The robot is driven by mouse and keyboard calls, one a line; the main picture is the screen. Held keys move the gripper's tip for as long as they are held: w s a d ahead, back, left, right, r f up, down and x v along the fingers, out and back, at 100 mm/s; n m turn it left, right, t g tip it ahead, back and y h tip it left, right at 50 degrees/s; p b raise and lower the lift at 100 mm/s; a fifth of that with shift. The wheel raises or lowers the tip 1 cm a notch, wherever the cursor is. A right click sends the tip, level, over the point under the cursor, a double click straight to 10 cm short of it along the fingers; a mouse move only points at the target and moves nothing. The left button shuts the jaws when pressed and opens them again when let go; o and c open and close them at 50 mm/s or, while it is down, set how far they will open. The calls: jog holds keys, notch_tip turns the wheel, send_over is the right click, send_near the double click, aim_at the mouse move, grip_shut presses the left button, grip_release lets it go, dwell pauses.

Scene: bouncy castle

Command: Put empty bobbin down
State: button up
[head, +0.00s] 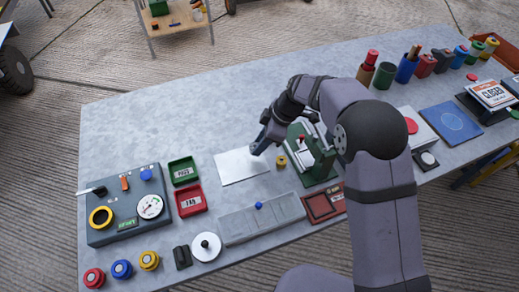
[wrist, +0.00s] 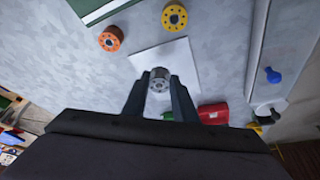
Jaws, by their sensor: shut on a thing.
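My gripper (wrist: 160,87) is shut on a bare grey metal bobbin (wrist: 159,75), seen between the fingertips in the wrist view. In the head view my gripper (head: 257,150) is at the upper right edge of a white sheet (head: 238,168); the held bobbin cannot be made out there. In the wrist view the bobbin appears against the white sheet (wrist: 183,55); I cannot tell whether it touches it. A yellow bobbin (head: 281,160) stands right of the sheet and also shows in the wrist view (wrist: 174,15). An orange bobbin (wrist: 110,38) lies near it.
A green machine (head: 318,165) stands right of my gripper. Green (head: 183,170) and red (head: 191,200) labelled trays and a gauge panel (head: 110,222) are on the left. A grey strip with a blue knob (head: 259,206) lies in front. The table's far left is clear.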

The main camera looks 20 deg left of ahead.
jog(key=shift+f+p, duration=0.5)
jog(key=shift+f, duration=1.5)
jog(key=shift+f+b, duration=0.2)
jog(key=shift+b, duration=0.1)
jog(key=o, duration=1)
jog(key=shift+r, duration=0.1)
jog(key=b+v, duration=0.2)
jog(key=v, duration=1)
jog(key=shift+d+r, duration=0.1)
jog(key=shift+r, duration=0.05)
